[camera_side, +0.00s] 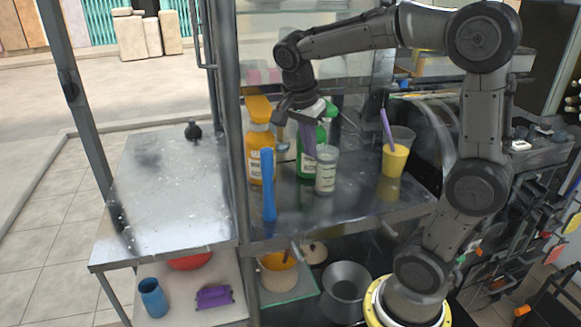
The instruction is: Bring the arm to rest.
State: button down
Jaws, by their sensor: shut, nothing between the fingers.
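My gripper (308,147) points down over the right metal counter, in front of a green bottle and just above a small grey-white labelled jar (326,170). Its fingers are together with nothing held. The green bottle (306,165) is partly hidden behind the gripper and the jar. My arm rises from its yellow-ringed base at the lower right and bends over the counter from above.
An orange bottle (260,150) and an upright blue object (268,187) stand left of the gripper. A cup of yellow liquid (395,155) with a purple straw stands right. The left metal counter (170,205) is mostly clear. Bowls and pots sit on the lower shelf.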

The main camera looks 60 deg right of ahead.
jog(key=s+a+r+n+t, duration=0.3)
jog(key=s+a+n, duration=0.1)
jog(key=s+a, duration=0.2)
jog(key=s+a+f+n+t+y, duration=0.3)
jog(key=s+a+f+n, duration=0.2)
jog(key=n, duration=1)
jog(key=shift+s+a+n, duration=0.4)
jog(key=shift+s+a, duration=0.1)
jog(key=shift+a, duration=0.25)
